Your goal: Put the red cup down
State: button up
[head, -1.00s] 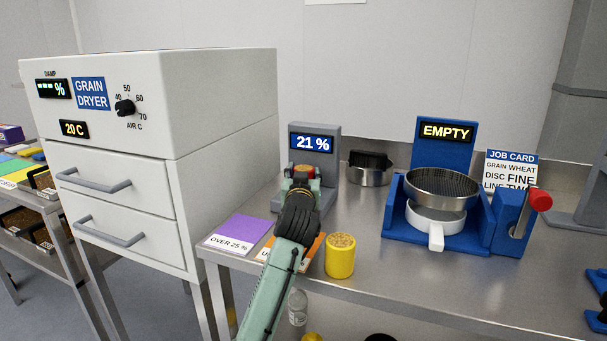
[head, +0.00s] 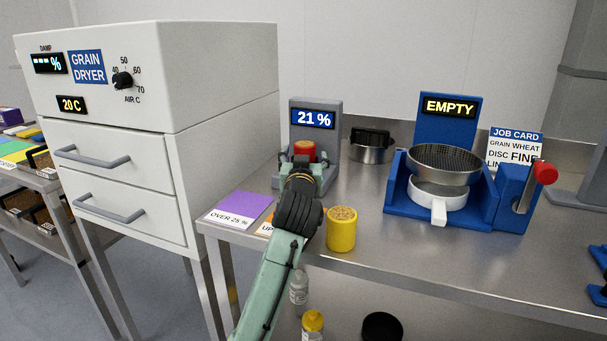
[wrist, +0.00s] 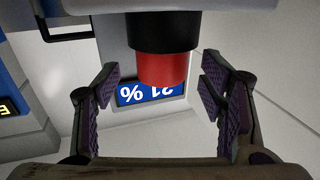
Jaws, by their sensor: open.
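The red cup (head: 304,150) stands upright at the front of the grey meter (head: 330,137), with tan grain showing at its top. The meter's display reads 21 %. My gripper (head: 303,166) is just in front of the cup in the head view, and my arm partly hides the cup's lower part. In the wrist view, the red cup (wrist: 161,68) is ahead of the jaws, near the middle. My gripper (wrist: 160,92) has its two fingers spread wide, with clear gaps between them and the cup.
A yellow cup of grain (head: 341,232) stands right of my arm. A purple card (head: 240,207) lies to the left. A blue machine reading EMPTY (head: 447,145), with a sieve (head: 444,160), stands to the right. The grain dryer (head: 225,110) is at left.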

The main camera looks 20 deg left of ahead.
jog(key=v, duration=0.6)
jog(key=shift+b, duration=0.35)
